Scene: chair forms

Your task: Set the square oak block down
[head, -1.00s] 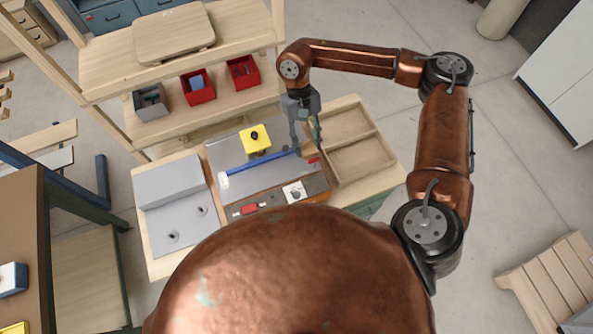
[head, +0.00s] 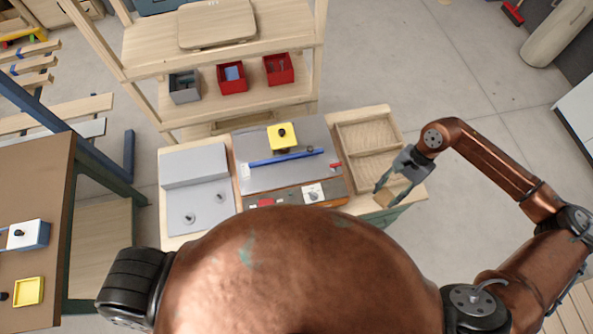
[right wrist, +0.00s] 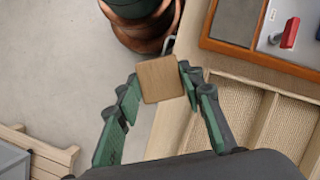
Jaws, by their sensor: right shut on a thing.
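The square oak block (right wrist: 160,80) is a flat, light brown square of wood, held between the green-padded fingertips of my right gripper (right wrist: 160,88). In the head view my right gripper (head: 388,188) is at the right front of the workbench, by the front corner of the two-part wooden tray (head: 369,147). The block (head: 383,199) shows only as a small tan patch between the fingers there. The height of the block over the bench edge is hard to tell. My left gripper is not in view.
A grey plate carries a yellow fixture (head: 282,137) and a blue bar (head: 286,158), left of the tray. A grey stepped unit (head: 194,190) stands further left. Shelves behind hold two red bins (head: 232,79) and a grey bin (head: 185,87). Floor is free to the right.

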